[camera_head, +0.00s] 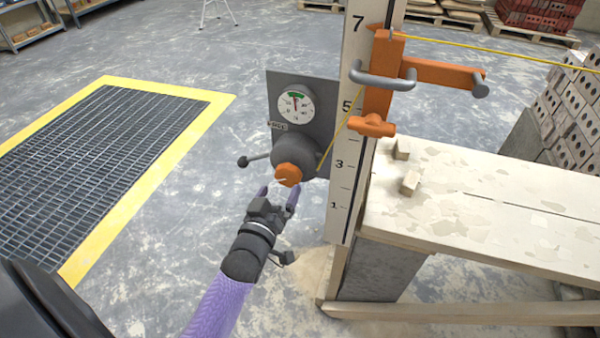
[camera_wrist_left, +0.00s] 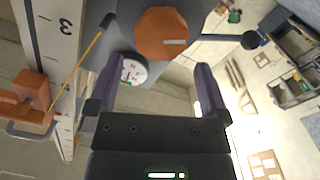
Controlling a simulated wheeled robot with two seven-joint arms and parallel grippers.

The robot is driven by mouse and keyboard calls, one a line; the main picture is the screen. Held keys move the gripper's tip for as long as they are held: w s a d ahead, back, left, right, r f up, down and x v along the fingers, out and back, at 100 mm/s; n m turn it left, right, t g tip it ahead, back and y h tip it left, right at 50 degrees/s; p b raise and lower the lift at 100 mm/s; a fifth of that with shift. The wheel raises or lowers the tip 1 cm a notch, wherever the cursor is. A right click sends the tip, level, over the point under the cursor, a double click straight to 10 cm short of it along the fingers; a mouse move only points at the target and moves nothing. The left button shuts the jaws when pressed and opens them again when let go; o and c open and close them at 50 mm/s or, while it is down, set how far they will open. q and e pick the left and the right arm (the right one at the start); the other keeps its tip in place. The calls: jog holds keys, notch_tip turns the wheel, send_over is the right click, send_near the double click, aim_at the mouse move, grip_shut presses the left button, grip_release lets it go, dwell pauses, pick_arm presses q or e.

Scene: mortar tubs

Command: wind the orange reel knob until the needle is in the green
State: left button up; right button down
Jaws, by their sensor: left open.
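The orange reel knob (camera_head: 288,174) sits on the front of a dark round reel (camera_head: 296,155) on a grey plate fixed to the tall numbered board. A white gauge (camera_head: 296,104) above it has a green band at the top; its red needle points roughly up towards the band, but I cannot tell whether it lies within it. My left gripper (camera_head: 278,193) is open and empty just below and in front of the knob, apart from it. In the left wrist view, the knob (camera_wrist_left: 162,34) shows beyond the gap between the fingers. My right gripper is out of view.
A crank handle (camera_head: 250,159) sticks out left of the reel. A yellow line runs up to the orange bracket (camera_head: 425,73) on the numbered board (camera_head: 349,130). A plank bench (camera_head: 480,205) with small blocks stands at right. A yellow-edged floor grate (camera_head: 90,150) lies left.

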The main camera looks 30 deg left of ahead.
aim_at(286, 178)
pick_arm(q)
jog(key=b+x, duration=0.1)
jog(key=x, duration=0.4)
jog(key=shift+a+f+b, duration=0.1)
jog(key=shift+f+b, duration=0.1)
jog(key=shift+b, duration=0.15)
jog(key=shift+w+a+r, duration=0.15)
jog(key=shift+w, duration=0.5)
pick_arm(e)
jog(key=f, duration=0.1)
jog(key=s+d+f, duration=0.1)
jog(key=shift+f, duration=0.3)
